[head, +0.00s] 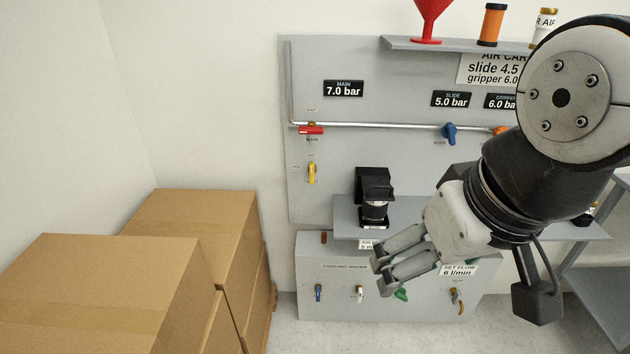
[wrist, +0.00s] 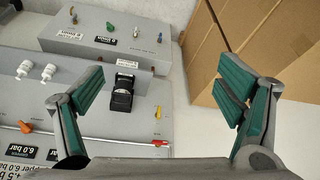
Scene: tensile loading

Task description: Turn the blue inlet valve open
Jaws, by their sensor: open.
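A small blue valve lever (head: 318,292) hangs vertically at the left end of the low grey box marked cooling or forming water; its label is too small to read. It also shows in the wrist view (wrist: 159,38), small and far off. A larger blue knob (head: 450,133) sits on the pipe of the upper panel, under the slide gauge. My gripper (head: 381,275) is open and empty, with its fingers in front of the low box, to the right of the small blue lever. In the wrist view the fingers are wide apart and touch nothing.
The low box (head: 330,251) also carries a white lever (head: 360,293), a green knob (head: 401,294) and an orange-yellow lever (head: 458,300). A black device (head: 375,190) stands on the shelf above. Cardboard boxes (head: 200,225) fill the left. The floor before the low box is clear.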

